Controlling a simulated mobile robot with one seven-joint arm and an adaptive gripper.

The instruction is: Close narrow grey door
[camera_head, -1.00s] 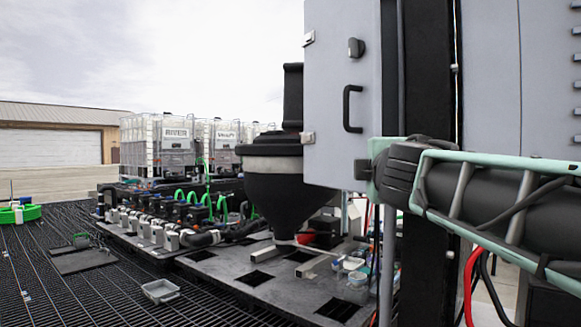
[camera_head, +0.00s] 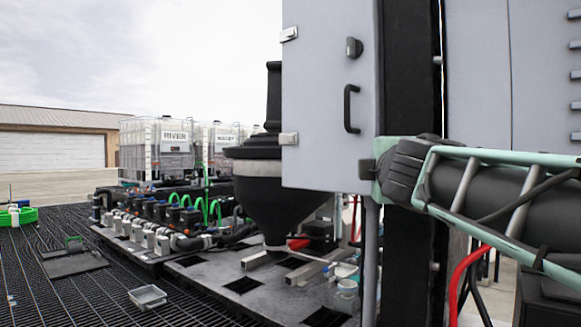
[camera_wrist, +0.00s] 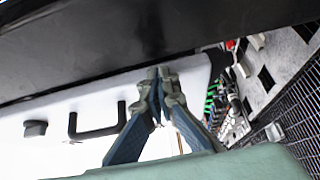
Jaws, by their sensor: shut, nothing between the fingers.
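The narrow grey door (camera_head: 320,90) is a tall light panel in the middle of the head view. It has a black bar handle (camera_head: 351,108), a dark knob (camera_head: 354,47) and metal fittings on its left edge. My gripper (camera_head: 367,169) is at the door's lower right corner, with its fingertips mostly hidden there. In the wrist view my gripper (camera_wrist: 160,76) is shut and empty, its tips over the door panel (camera_wrist: 75,108) close to its edge; contact cannot be told. The handle (camera_wrist: 95,128) lies left of the fingers.
A black post (camera_head: 410,110) stands right of the door, with wider grey panels (camera_head: 510,70) beyond it. A black funnel-shaped tank (camera_head: 270,195) stands behind the door's left edge. A grey tray (camera_head: 148,297) lies on the grated floor, which is largely clear at left.

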